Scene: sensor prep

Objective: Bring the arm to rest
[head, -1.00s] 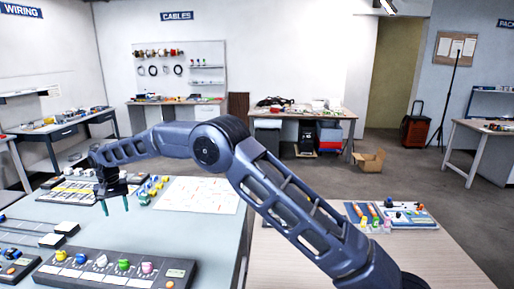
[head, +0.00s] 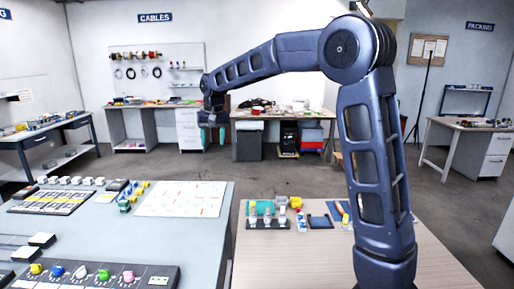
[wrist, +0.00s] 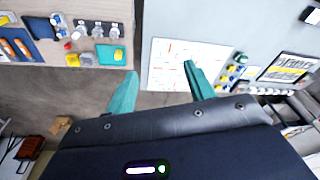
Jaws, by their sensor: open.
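My gripper (head: 213,134) hangs from the end of my arm in the head view, above the gap between the two tables and in front of the back benches. In the wrist view its two teal fingers (wrist: 155,92) stand well apart with nothing between them. The gripper is open and empty. My arm arches up from the right side of the near table, with its elbow high. The gripper touches nothing that I can see.
The grey table (head: 205,230) holds a white marked sheet (head: 182,199), a board of coloured knobs (head: 95,277) and several small parts. The wooden table (head: 300,260) carries small bottles and a teal tray (head: 262,207). Open floor lies behind both tables.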

